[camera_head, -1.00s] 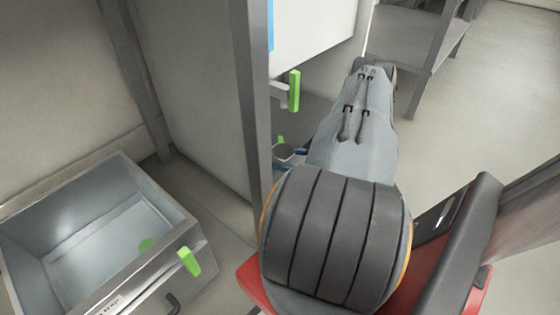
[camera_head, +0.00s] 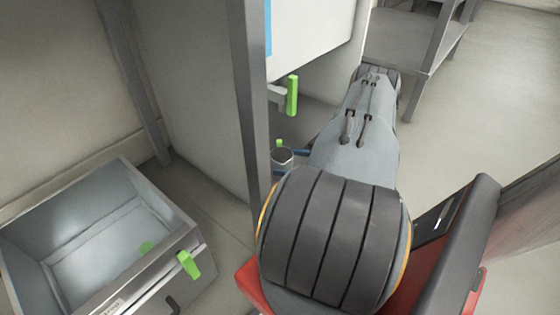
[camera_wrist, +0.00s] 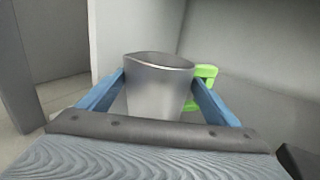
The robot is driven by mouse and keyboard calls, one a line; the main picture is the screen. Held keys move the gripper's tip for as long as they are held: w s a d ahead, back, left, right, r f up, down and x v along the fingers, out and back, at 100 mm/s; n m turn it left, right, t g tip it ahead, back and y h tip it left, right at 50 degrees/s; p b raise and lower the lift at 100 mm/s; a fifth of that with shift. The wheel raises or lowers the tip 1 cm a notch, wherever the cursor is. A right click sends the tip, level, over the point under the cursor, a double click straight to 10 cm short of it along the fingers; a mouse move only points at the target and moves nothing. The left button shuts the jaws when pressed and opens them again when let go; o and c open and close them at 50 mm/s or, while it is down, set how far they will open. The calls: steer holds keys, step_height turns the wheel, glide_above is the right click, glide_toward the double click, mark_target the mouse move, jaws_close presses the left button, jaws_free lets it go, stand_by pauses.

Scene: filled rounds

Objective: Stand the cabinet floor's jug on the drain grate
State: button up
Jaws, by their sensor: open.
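The jug (camera_wrist: 158,88) is a grey metal cup with a green handle (camera_wrist: 207,73). It stands upright between the two blue fingers of my gripper (camera_wrist: 158,79) in the wrist view. The fingers are spread, one on each side of the jug, and the handle shows past the right finger. I cannot tell whether either finger touches it. I cannot make out the drain grate.
A grey upright post (camera_head: 249,100) stands close left of the jug. An open metal bin (camera_head: 190,238) with a green handle is at lower left. A grey shelf unit (camera_head: 408,42) stands behind my arm.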

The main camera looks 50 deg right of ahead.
steer(key=p+v, duration=0.2)
steer(key=v, duration=0.7)
steer(key=shift+s+d, duration=0.25)
steer(key=shift+s, duration=0.1)
